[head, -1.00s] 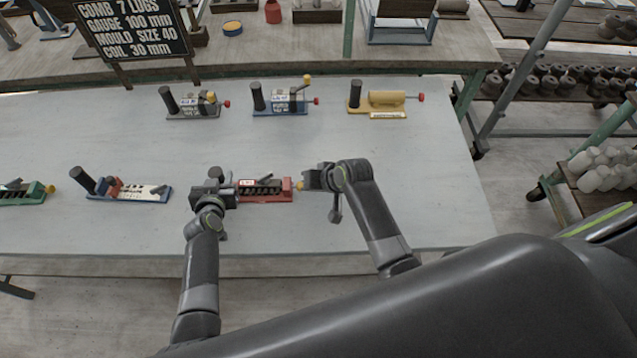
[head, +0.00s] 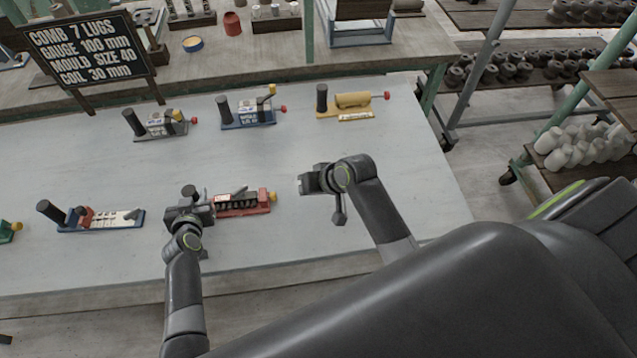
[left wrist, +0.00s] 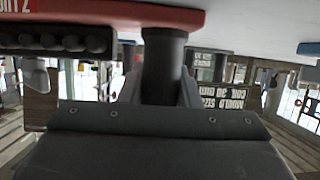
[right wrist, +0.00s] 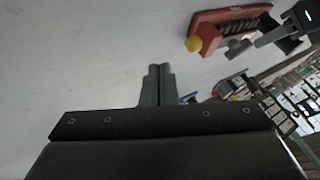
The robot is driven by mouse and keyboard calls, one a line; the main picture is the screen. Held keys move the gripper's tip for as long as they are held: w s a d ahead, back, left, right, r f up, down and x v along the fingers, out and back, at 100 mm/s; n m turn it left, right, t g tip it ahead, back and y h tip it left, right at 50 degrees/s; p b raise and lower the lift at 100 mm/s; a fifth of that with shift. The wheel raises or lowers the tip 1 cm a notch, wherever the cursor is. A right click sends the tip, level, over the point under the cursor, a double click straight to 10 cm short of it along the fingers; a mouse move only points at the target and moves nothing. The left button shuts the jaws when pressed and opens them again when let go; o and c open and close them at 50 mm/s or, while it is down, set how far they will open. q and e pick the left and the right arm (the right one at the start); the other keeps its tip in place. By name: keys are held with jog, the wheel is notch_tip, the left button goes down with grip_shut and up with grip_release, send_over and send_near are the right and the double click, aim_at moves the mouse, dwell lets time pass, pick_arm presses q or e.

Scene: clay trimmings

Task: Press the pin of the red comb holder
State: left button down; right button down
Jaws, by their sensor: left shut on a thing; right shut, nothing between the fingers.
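The red comb holder (head: 243,206) lies on the grey table, with a row of dark lugs and a yellow pin (head: 272,196) at its right end. My left gripper (head: 189,203) is shut on its dark upright post (left wrist: 163,62) at the left end. The red base (left wrist: 110,12) crosses the top of the left wrist view. My right gripper (head: 304,184) is shut and empty, to the right of the yellow pin with a clear gap. In the right wrist view the yellow pin (right wrist: 194,44) is up and right of the closed fingertips (right wrist: 158,72). How deep the pin sits is unclear.
A blue-based holder (head: 100,220) stands left, with part of a green one (head: 8,232) at the edge. Grey (head: 158,126), blue (head: 248,113) and yellow (head: 350,103) holders stand in the back row. A black sign (head: 88,50) stands behind. The table right of my right gripper is clear.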

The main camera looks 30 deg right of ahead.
pick_arm(q)
jog(key=shift+s+f, duration=0.1)
jog(key=shift+f, duration=0.1)
pick_arm(e)
jog(key=v, duration=0.5)
jog(key=shift+s+d+r, duration=0.1)
jog(key=shift+s+r, duration=0.05)
pick_arm(q)
jog(key=c, duration=1)
grip_release()
jog(key=shift+r, duration=0.1)
